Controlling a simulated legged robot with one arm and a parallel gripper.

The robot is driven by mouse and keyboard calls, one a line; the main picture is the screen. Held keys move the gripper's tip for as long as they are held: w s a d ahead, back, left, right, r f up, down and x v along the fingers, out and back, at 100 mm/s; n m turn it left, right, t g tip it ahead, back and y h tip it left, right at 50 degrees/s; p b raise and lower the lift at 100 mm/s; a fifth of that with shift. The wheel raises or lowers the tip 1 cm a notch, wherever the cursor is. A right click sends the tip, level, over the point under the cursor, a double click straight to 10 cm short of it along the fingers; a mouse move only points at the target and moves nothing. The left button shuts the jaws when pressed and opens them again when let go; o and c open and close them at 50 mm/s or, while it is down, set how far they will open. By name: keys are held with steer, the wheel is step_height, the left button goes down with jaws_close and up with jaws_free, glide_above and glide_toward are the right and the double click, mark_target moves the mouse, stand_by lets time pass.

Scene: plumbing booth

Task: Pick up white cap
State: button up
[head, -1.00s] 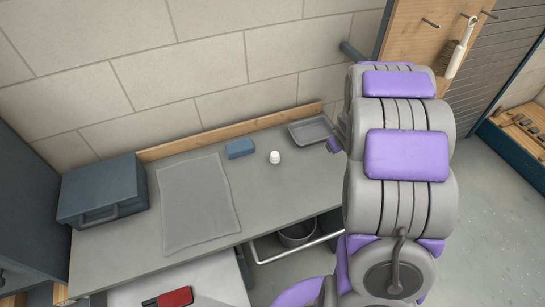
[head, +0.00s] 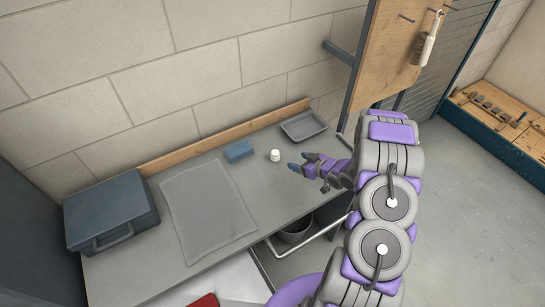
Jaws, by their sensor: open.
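The white cap (head: 275,155) stands on the grey worktop, a little right of the blue block and in front of the grey tray. My gripper (head: 299,163) is just to the right of the cap, with its fingers pointing left toward it. The fingers are apart with nothing between them. A small gap shows between the fingertips and the cap in this view.
A blue block (head: 238,151) lies left of the cap. A shallow grey tray (head: 304,126) is behind it, near the wall. A grey mat (head: 207,210) and a dark blue case (head: 110,212) lie further left. A bucket (head: 297,231) stands below the worktop.

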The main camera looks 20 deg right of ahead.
glide_toward(277, 153)
steer(key=x, duration=0.5)
steer(key=shift+w+d+f, duration=0.2)
steer(key=shift+d+f, duration=0.1)
steer(key=shift+d, duration=0.05)
steer(key=shift+w+a+f, duration=0.15)
steer(key=shift+w+a, duration=0.25)
steer(key=shift+a, duration=0.25)
steer(key=shift+w+a+p, duration=0.15)
steer(key=shift+w+p, duration=0.15)
steer(key=shift+d+x, duration=0.15)
steer(key=shift+x, duration=0.85)
steer(key=shift+d+x, duration=0.15)
steer(key=shift+x, duration=0.85)
steer(key=shift+a, duration=0.2)
steer(key=shift+c, duration=0.2)
steer(key=shift+a, duration=0.1)
steer(key=c, duration=0.3)
steer(key=shift+f, duration=0.1)
steer(key=c, duration=0.7)
steer(key=shift+c, duration=0.2)
